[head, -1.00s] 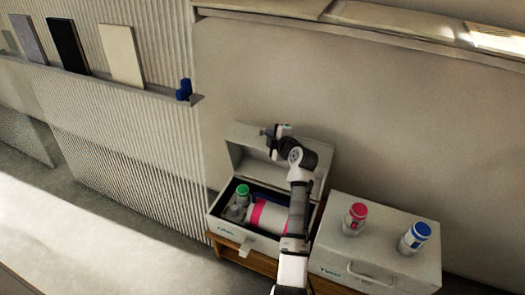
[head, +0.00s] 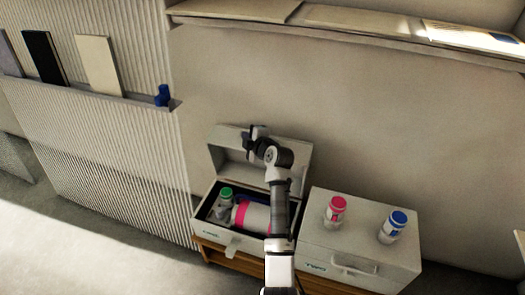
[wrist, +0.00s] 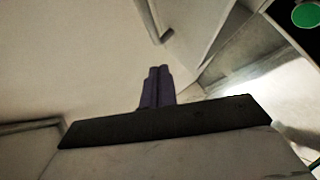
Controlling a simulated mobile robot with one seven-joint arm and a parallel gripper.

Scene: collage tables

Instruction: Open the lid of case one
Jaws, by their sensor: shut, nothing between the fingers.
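Case one (head: 210,226), the left white case, stands with its lid (head: 222,160) raised and leaning back towards the wall. Inside its dark interior are a green-capped bottle (head: 225,199) and a larger white bottle with pink bands (head: 253,215). My gripper (head: 250,138) is at the upper part of the raised lid, above the case; I cannot tell whether it touches the lid. In the wrist view my fingers (wrist: 157,86) are together and empty. My arm hides the case's right part.
Case two (head: 318,266) stands closed to the right, with a pink-capped bottle (head: 335,211) and a blue-capped bottle (head: 393,227) on top. A ribbed panel (head: 110,150) is at the left, with a ledge holding boards and a small blue object (head: 162,96).

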